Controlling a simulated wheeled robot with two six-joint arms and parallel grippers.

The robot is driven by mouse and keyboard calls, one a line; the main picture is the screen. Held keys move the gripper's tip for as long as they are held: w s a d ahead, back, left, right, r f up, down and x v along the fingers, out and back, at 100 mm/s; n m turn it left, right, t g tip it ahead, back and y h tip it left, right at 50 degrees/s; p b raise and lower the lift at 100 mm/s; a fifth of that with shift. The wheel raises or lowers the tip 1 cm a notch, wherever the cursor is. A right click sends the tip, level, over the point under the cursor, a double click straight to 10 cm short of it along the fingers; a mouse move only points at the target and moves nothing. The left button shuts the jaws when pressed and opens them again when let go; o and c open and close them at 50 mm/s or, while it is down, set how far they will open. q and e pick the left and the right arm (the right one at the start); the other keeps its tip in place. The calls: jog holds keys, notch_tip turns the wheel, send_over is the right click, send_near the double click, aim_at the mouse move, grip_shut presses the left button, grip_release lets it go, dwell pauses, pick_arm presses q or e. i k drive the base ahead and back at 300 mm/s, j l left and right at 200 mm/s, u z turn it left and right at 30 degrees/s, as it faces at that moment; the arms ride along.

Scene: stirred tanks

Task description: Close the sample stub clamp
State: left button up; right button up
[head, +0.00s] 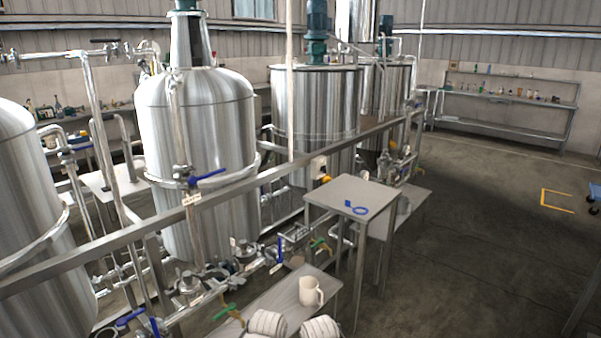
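I cannot tell for sure which fitting is the sample stub clamp. Several small steel fittings (243,250) sit on the low pipework at the foot of the middle tank, too small to tell whether any clamp is open or shut. Another round fitting (188,284) is lower left, beside a white tag. A blue ring-shaped item (356,209) lies on the small steel table (332,191). Neither of my grippers shows in the head view.
A cream jug (309,291) stands on a low steel bench (280,300). A long steel rail (110,241) crosses in front of the tanks (203,120). Blue-handled valves (206,177) stick out from the pipes. Open floor (470,240) lies to the right.

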aim_at(219, 272)
jog(key=i+l+u, duration=0.1)
jog(key=u, duration=0.3)
jog(key=l+u, duration=0.15)
jog(key=u, duration=0.2)
jog(key=i+l+u, duration=0.1)
jog(key=u, duration=0.3)
jog(key=l+u, duration=0.65)
jog(key=l, duration=0.7)
jog(key=l+u, duration=0.35)
jog(key=l, duration=0.7)
jog(key=k+l, duration=0.1)
jog(key=l, duration=0.65)
jog(key=i+l+u, duration=0.1)
jog(key=l, duration=0.25)
